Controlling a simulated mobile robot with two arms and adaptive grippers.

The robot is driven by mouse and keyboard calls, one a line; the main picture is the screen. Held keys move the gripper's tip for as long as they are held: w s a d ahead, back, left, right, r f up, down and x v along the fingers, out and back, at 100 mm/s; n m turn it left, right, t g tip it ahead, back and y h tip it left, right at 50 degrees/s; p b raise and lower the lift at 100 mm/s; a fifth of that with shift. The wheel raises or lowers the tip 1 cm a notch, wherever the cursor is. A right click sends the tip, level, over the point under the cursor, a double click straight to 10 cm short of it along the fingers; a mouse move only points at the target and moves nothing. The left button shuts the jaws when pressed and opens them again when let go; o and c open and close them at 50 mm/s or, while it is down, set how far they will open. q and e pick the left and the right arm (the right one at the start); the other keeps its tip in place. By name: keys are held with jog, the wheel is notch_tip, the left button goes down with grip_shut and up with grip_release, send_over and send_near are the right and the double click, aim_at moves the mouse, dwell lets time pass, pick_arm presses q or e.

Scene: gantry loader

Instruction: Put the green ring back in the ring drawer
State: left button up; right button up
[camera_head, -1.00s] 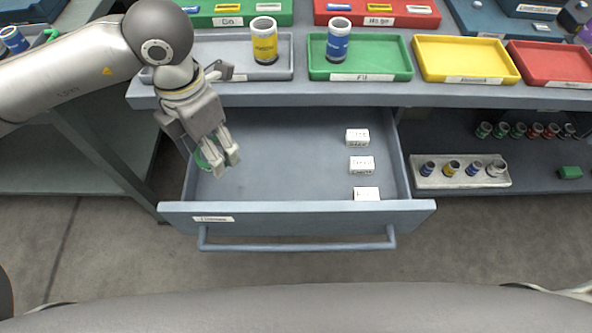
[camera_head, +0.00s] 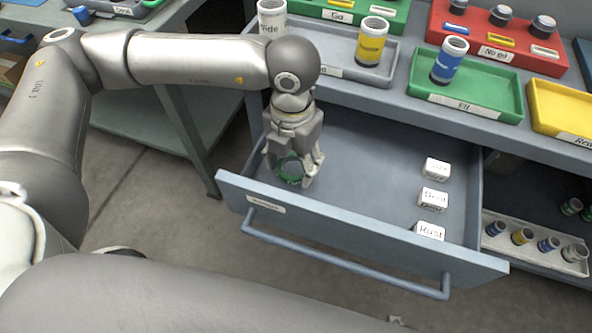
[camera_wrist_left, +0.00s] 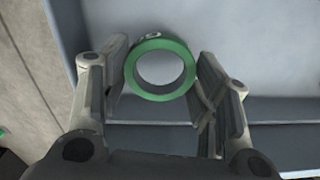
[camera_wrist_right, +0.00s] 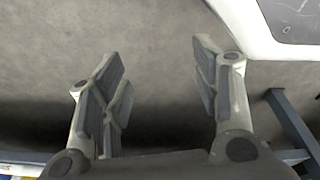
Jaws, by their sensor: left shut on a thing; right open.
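The drawer (camera_head: 352,150) is pulled open below the bench, with white labelled blocks along its right side. My left gripper (camera_head: 292,172) points down into the drawer's left part. It is shut on the green ring (camera_head: 291,181). In the left wrist view the green ring (camera_wrist_left: 160,96) sits between the two fingers of the left gripper (camera_wrist_left: 162,62), with the grey drawer floor behind it. I cannot tell whether the ring touches the floor. My right gripper (camera_wrist_right: 158,55) is open and empty above the bare concrete floor in the right wrist view; the head view does not show it.
White blocks (camera_head: 434,199) stand at the drawer's right. The drawer's front panel (camera_head: 350,232) and handle (camera_head: 340,263) stick out towards me. Trays hold a yellow can (camera_head: 371,42) and a blue can (camera_head: 449,62) on the bench above. The drawer's middle is clear.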

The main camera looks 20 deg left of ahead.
aim_at(293, 174)
pick_arm(q)
notch_tip(293, 174, down, 4)
jog(key=shift+r, duration=0.1)
pick_arm(e)
jog(key=shift+w+r, duration=0.35)
jog(key=shift+w, duration=0.05)
jog(key=shift+s, duration=0.15)
pick_arm(q)
jog(key=shift+b, duration=0.3)
pick_arm(e)
jog(key=shift+r, duration=0.1)
pick_arm(q)
jog(key=o, duration=1.2)
jog(key=shift+o, duration=0.2)
pick_arm(e)
jog(key=shift+w+a+r, duration=0.1)
jog(key=shift+w+r, duration=0.25)
jog(key=shift+w, duration=0.05)
jog(key=shift+s, duration=0.15)
